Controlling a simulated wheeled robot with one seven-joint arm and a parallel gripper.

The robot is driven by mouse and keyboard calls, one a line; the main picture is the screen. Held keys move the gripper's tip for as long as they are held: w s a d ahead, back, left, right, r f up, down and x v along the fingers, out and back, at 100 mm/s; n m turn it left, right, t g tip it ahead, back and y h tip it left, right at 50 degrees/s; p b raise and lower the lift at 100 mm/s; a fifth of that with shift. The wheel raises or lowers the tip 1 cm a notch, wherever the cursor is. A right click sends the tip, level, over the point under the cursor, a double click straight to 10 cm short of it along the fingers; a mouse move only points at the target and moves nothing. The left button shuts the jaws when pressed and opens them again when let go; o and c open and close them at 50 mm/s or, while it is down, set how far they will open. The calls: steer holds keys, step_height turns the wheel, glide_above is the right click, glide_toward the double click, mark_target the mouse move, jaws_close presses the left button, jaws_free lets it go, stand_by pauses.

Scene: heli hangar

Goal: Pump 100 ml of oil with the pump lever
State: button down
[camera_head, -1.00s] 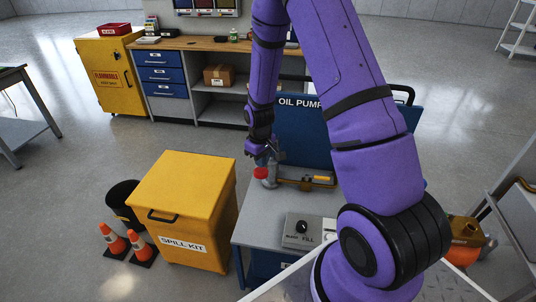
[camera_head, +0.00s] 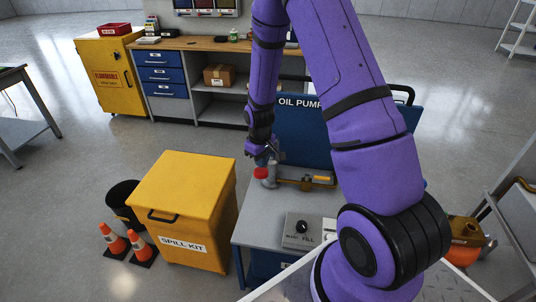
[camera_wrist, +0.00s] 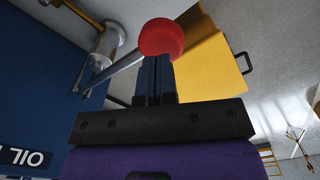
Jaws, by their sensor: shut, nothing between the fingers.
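My gripper (camera_head: 271,155) is just above and beside the knob in the head view.
The blue "OIL PUMP" panel (camera_head: 300,125) stands behind the pump. A grey control box (camera_head: 302,231) with a black dial sits at the bench front. A yellow spill kit bin (camera_head: 185,205) stands left of the bench, with traffic cones (camera_head: 112,239) beyond.

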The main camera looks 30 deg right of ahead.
steer(key=shift+f, duration=6.45)
steer(key=shift+r, duration=6.6)
steer(key=shift+f, duration=0.1)
steer(key=shift+f, duration=6.55)
steer(key=shift+r, duration=6.65)
